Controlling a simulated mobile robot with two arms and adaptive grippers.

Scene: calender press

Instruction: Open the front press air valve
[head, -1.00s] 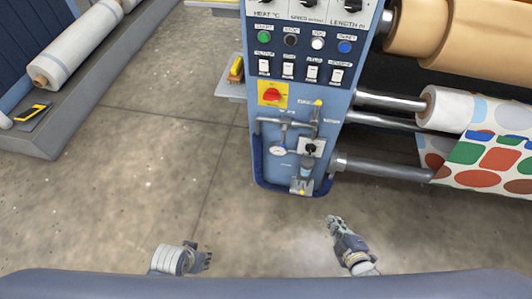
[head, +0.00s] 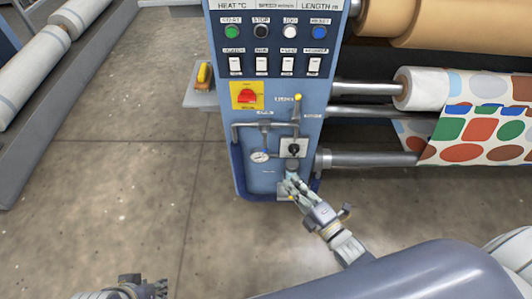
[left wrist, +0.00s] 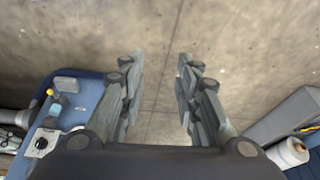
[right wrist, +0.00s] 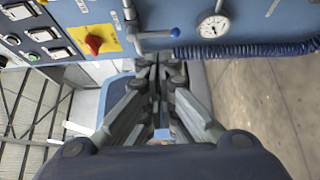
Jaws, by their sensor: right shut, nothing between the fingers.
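The blue press panel (head: 215,150) shows grey air piping (head: 265,125) with a yellow-tipped lever (head: 297,98) standing upright at its top right. A second small yellow tip (head: 292,198) shows low on the panel, partly covered by my right gripper. The valve labels are too small to read. My right gripper (head: 288,183) is in front of the lower piping, its fingers shut and empty; I cannot tell if it touches. The right wrist view shows the shut fingertips (right wrist: 158,62) below a blue-tipped lever (right wrist: 174,32). My left gripper (left wrist: 157,60) is open over bare floor.
A red switch on a yellow plate (head: 247,96) sits above a round gauge (head: 260,156). A black knob (head: 294,148) sits beside the piping. Rollers and patterned fabric (head: 485,125) are to the right. The floor left of the panel is clear.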

